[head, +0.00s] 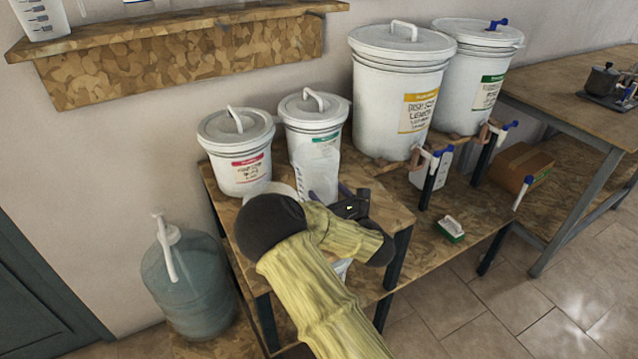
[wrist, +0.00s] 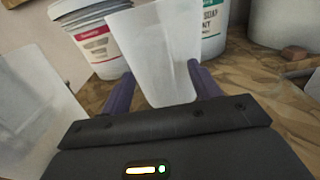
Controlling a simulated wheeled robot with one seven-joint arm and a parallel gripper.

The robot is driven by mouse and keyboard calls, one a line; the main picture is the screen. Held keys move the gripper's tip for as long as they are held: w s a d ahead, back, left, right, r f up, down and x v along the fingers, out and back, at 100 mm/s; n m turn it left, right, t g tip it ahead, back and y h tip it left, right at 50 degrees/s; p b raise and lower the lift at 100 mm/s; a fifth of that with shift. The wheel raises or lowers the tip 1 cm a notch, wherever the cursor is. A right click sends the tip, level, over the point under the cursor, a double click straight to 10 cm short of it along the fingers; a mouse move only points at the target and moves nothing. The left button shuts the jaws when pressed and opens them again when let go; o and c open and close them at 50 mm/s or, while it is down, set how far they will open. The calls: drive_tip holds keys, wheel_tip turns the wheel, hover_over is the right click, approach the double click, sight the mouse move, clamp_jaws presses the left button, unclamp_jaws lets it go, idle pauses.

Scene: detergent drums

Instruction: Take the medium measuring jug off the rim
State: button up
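A translucent measuring jug (head: 318,178) stands in front of the small drum with the green label (head: 312,115), at its near side. It fills the middle of the wrist view (wrist: 165,60), upright and slightly tilted there. My gripper (head: 340,197) is low at this jug. Its two purple fingers (wrist: 163,88) are apart, one on each side of the jug's lower part. Whether they press on it I cannot tell. Another translucent jug (wrist: 35,115) is close at the left of the wrist view. My forearm and wrist hide part of the bench top in the head view.
A small drum with a red label (head: 238,150) stands to the left on the bench (head: 395,215). Two large drums (head: 400,85) stand behind right, with taps below. A green-and-white brush (head: 450,229) lies at right. A wall shelf (head: 180,35) hangs upper left.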

drive_tip(key=shift+d, duration=0.2)
clamp_jaws()
drive_tip(key=shift+w, duration=0.1)
drive_tip(key=shift+r, duration=0.15)
wheel_tip(320, 180, up, 10)
drive_tip(key=shift+f+p, duration=0.1)
drive_tip(key=shift+p, duration=0.5)
